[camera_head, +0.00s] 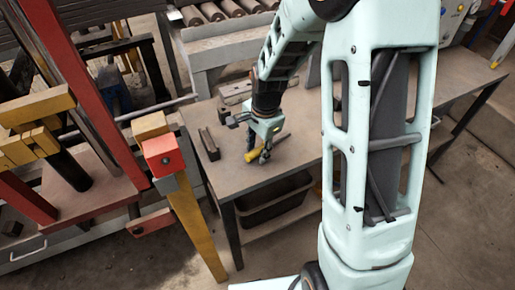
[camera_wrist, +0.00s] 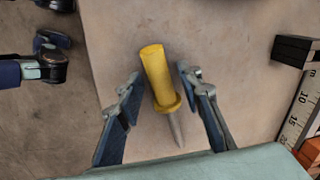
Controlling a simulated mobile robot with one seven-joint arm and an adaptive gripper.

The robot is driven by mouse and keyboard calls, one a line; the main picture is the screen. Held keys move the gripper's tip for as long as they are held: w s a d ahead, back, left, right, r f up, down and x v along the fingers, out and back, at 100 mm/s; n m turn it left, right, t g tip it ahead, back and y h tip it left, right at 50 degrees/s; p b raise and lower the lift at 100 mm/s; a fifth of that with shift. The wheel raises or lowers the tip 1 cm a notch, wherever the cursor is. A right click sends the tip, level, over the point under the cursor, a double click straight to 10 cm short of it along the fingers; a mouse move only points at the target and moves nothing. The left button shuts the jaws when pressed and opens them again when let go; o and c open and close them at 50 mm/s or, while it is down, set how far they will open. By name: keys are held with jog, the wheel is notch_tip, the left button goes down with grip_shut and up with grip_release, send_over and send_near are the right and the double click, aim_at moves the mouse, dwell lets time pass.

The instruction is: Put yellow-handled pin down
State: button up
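The yellow-handled pin (camera_wrist: 157,75) lies on the table top in the wrist view, its handle toward the top and its grey metal tip pointing down the picture. My gripper (camera_wrist: 160,84) has one finger on each side of the handle, with strips of table showing between fingers and handle, so it looks open and not closed on the pin. In the head view my gripper (camera_head: 263,157) is low over the table, and the yellow handle (camera_head: 252,157) shows beside and partly behind it. The pin's metal tip is not clear there.
The table (camera_head: 225,180) has dark metal bars (camera_head: 209,144) left of my gripper and more blocks behind it. In the wrist view a ruler-like strip (camera_wrist: 300,110) and a dark block (camera_wrist: 296,50) lie at the right. A black bin (camera_head: 275,200) sits under the table.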

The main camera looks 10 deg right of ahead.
jog(key=shift+r, duration=0.6)
notch_tip(320, 180, up, 11)
jog(key=s+p, duration=0.1)
jog(key=shift+s+d, duration=0.25)
jog(key=shift+d, duration=0.2)
